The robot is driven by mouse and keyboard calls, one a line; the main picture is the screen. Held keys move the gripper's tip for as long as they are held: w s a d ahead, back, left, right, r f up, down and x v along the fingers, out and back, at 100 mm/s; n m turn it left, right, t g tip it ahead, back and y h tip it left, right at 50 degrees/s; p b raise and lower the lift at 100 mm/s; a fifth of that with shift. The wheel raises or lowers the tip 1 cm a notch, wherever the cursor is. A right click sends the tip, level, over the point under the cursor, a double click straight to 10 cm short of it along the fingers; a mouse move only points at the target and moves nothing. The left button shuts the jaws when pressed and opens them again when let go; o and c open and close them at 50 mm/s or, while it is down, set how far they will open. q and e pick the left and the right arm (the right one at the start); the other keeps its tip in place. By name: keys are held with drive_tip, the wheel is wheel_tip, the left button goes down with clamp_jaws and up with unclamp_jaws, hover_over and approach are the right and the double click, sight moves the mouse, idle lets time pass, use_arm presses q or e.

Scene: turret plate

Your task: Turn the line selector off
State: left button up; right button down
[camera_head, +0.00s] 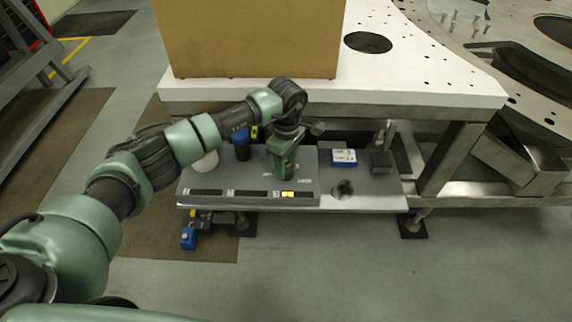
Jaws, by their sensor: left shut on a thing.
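The grey control panel (245,180) lies on the low shelf below the white table. It has dark label windows along its front edge, and the rightmost window (288,194) is lit yellow. My left gripper (287,174) points down onto the right part of the panel, behind the lit window. It is shut on the line selector, whose knob is mostly hidden by the fingers, so I cannot tell which way it points. My right gripper is not in view.
A large brown box (250,40) stands on the white table (430,85) above the panel. A blue and white box (343,157) and a small dark block (380,162) sit right of the panel. A blue-topped item (241,145) stands behind it.

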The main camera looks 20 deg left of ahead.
use_arm(q)
drive_tip(key=n+b, duration=0.1)
drive_tip(key=n, duration=0.2)
drive_tip(key=shift+f, duration=0.1)
drive_tip(key=n, duration=0.2)
drive_tip(key=shift+n+b, duration=0.4)
drive_tip(key=n, duration=0.3)
drive_tip(key=shift+n+b, duration=0.3)
drive_tip(key=n, duration=0.3)
drive_tip(key=shift+n, duration=0.4)
drive_tip(key=n, duration=0.6)
drive_tip(key=shift+w+r, duration=0.1)
drive_tip(key=shift+r, duration=0.1)
drive_tip(key=n+p, duration=0.1)
drive_tip(key=n, duration=0.5)
drive_tip(key=shift+n, duration=0.4)
drive_tip(key=o, duration=1.4)
drive_tip(key=shift+c, duration=0.2)
